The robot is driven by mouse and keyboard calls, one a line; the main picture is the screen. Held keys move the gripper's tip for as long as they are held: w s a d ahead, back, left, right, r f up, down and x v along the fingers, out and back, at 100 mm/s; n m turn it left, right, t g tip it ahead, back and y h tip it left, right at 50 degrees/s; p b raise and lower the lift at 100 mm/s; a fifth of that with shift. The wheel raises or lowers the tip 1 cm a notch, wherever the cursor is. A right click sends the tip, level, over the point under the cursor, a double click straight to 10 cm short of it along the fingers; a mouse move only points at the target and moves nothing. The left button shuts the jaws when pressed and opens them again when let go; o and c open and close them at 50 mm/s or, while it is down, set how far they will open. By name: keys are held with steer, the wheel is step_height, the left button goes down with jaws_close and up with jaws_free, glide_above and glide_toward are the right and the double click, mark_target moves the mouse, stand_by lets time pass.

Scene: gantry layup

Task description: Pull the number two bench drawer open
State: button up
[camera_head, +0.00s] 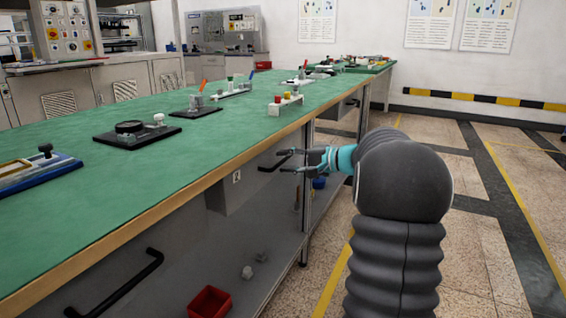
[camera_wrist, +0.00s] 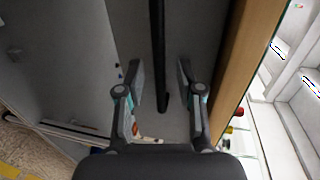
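The bench drawer with a small white label (camera_head: 237,176) is under the green bench top in the head view. Its grey front shows no clear gap, and the label is too small to read surely. Its black bar handle (camera_head: 266,168) is partly hidden by my gripper (camera_head: 286,161). In the wrist view the handle (camera_wrist: 158,50) runs down between the two fingers of my gripper (camera_wrist: 159,72). The fingers are open, one on each side of the bar, with gaps visible on both sides.
The green bench top (camera_head: 150,180) carries several small fixtures and has a wooden edge. Another black handle (camera_head: 115,285) is nearer on the bench front. A red bin (camera_head: 210,302) sits on the lower shelf. The tiled floor (camera_head: 480,240) to the right is clear.

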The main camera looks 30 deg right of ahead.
steer(key=shift+x, duration=0.75)
steer(key=shift+c, duration=0.3)
jaws_close()
